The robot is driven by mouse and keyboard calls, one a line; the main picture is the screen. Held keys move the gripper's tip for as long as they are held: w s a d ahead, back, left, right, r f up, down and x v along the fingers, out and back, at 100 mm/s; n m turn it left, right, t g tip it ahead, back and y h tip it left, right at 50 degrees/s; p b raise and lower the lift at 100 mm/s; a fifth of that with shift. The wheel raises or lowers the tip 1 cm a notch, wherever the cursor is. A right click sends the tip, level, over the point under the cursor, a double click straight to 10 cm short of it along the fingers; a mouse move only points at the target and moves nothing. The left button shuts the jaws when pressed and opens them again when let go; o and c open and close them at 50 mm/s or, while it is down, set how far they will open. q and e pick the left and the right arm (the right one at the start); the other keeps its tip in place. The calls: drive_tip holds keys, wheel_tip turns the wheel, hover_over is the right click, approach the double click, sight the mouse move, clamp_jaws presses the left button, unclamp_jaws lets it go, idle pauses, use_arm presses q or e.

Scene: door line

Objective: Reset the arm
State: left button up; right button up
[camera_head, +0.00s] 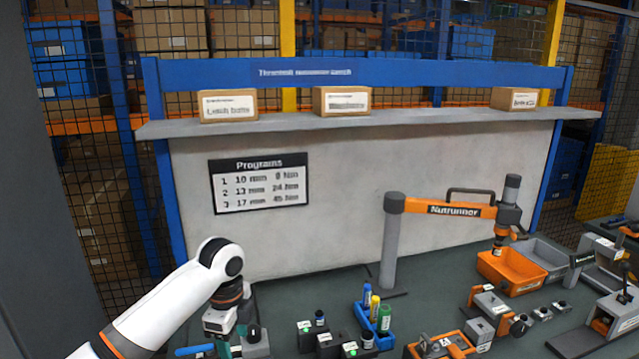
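My white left arm comes in from the lower left, and its gripper (228,325) points down at the bench's front left. Dark and teal parts and a blue handle (195,349) are close around it; I cannot tell whether the fingers are open or hold anything. My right gripper is not in view. The orange nutrunner arm (450,209) reaches right from a grey post (391,245). Its tool (502,228) hangs upright at the arm's end, above or just inside an orange bin (512,274).
A grey bin (541,256) stands beside the orange bin. A blue rack (375,325) holds coloured markers or bottles. Dark blocks (340,343), orange fixtures (440,346) and grey clamps (495,304) crowd the front. A programs sign (260,183) hangs on the back panel. Boxes (342,101) sit on the shelf.

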use_arm(q)
drive_tip(key=s+d+f+n+t+h, duration=0.1)
drive_tip(key=s+d+f+n+h, duration=0.4)
drive_tip(key=s+f, duration=1)
drive_tip(key=s+a+n+t+y, duration=0.1)
drive_tip(key=s+a+n+y, duration=0.1)
drive_tip(key=s+a+n, duration=0.3)
drive_tip(key=s+a+r+n+t+y, duration=0.1)
drive_tip(key=s+n, duration=0.3)
drive_tip(key=s, duration=0.3)
drive_tip(key=s+a+n+t+y, duration=0.1)
drive_tip(key=s+a+n+y, duration=0.1)
drive_tip(key=s+a+n, duration=0.3)
wheel_tip(320, 180, down, 28)
drive_tip(key=s+d+m+g+b, duration=0.1)
drive_tip(key=s+d+g+b, duration=0.1)
drive_tip(key=s, duration=0.1)
drive_tip(key=s+a+f+g+b, duration=0.1)
drive_tip(key=s+a+f, duration=0.1)
drive_tip(key=s+f, duration=1.4)
drive_tip(key=shift+a+f, duration=0.3)
drive_tip(key=shift+f, duration=0.5)
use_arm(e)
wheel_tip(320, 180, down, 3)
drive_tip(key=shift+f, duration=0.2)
